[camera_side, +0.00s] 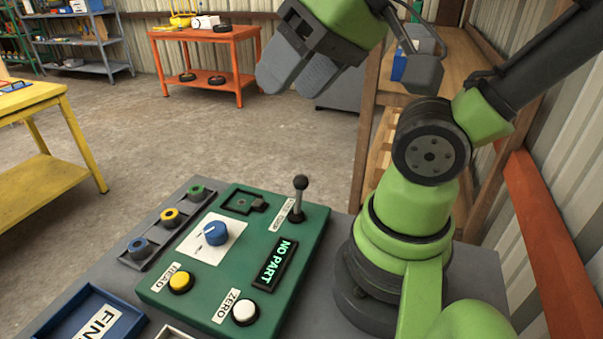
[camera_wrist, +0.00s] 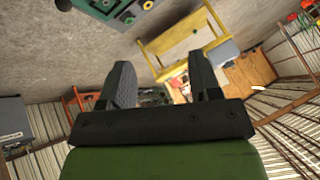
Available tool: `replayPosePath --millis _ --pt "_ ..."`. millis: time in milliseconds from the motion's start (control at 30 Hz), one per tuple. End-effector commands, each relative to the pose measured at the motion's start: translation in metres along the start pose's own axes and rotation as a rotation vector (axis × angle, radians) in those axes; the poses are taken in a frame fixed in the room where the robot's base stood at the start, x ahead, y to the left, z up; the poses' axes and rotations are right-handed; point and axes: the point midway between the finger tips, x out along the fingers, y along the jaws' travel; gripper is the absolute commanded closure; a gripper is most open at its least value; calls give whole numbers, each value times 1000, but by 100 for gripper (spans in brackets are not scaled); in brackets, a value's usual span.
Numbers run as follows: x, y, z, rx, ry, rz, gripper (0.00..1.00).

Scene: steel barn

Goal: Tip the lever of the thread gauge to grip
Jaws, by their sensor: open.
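The thread gauge (camera_side: 225,275) is a green panel on the grey bench in the side view. Its lever (camera_side: 299,200) stands roughly upright at the back right corner, a metal stem with a black ball knob. A small label lies beside the lever; its text is hard to read. The gauge's display (camera_side: 276,262) reads NO PART. A square dark nest (camera_side: 242,202) at the back edge looks empty. My gripper (camera_side: 297,78) is open and empty, well above the gauge and apart from the lever. In the wrist view its two fingers (camera_wrist: 163,85) stand apart; part of the gauge (camera_wrist: 105,8) shows at the top.
The panel also carries a blue knob (camera_side: 215,233), a yellow READ button (camera_side: 181,282) and a white ZERO button (camera_side: 245,312). A dark rack (camera_side: 168,222) with green, yellow and blue rings lies left. A blue tray (camera_side: 77,293) sits front left. The air above the gauge is clear.

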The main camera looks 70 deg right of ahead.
Motion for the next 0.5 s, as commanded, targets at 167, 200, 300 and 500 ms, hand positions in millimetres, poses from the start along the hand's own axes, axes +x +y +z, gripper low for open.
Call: replayPosePath --millis 167,200,300,500 --pt "4 2 -13 -58 -43 41 85" --pt "6 4 -19 -94 -69 62 94" --pt "16 14 -42 -207 -166 115 100" --pt "46 54 -87 -450 -414 133 100"
